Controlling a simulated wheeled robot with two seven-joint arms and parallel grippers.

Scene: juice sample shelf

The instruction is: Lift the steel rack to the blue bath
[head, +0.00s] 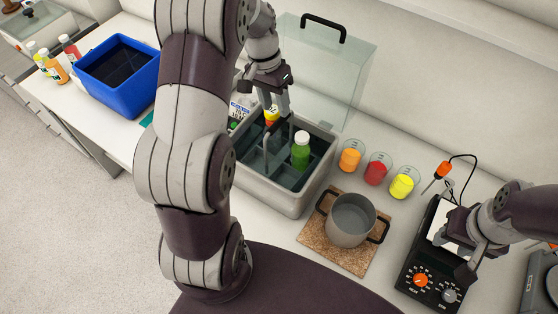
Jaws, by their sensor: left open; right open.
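The blue bath (149,98) stands at the left of the counter, with a dark inside. A grey bath (273,196) stands in the middle, with dark liquid or a dark floor inside. The steel rack (266,150) is in the grey bath; its grey handle rises between a green bottle (300,152) and a yellow bottle (271,115). My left gripper (277,108) is open and points down over the rack, close to the handle and yellow bottle; contact cannot be told. My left arm hides part of the grey bath. My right gripper (456,256) is open, above a black hotplate (410,267).
A clear lid (345,75) with a black handle stands behind the grey bath. A pot (351,222) sits on a cork board (318,240). Beakers of orange (349,159), red (376,173) and yellow (402,186) liquid stand to the right. Several bottles (56,70) stand left of the blue bath.

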